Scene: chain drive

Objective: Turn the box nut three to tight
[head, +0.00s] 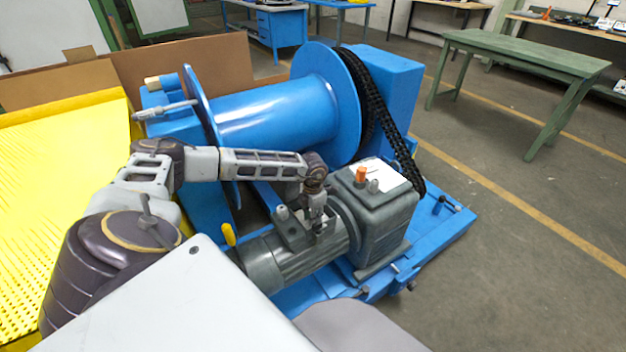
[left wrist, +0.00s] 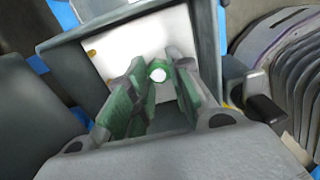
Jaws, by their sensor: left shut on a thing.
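The grey motor (head: 285,262) carries a small terminal box (head: 293,230) on its top. My left gripper (head: 318,222) points down at this box. In the left wrist view the box has a grey rim (left wrist: 72,48) around a pale inner face (left wrist: 118,48). My left gripper (left wrist: 158,80) is shut there, its green pads around a small round pale-topped part, the box nut (left wrist: 158,74). Its number and thread are hidden by the fingers. My right gripper is not in view.
A gearbox (head: 385,222) with an orange cap (head: 361,174) stands right of the motor. A black chain (head: 385,120) runs up to the blue drum (head: 275,112). A yellow lever (head: 229,234) stands left of the motor. Open floor (head: 500,215) lies to the right.

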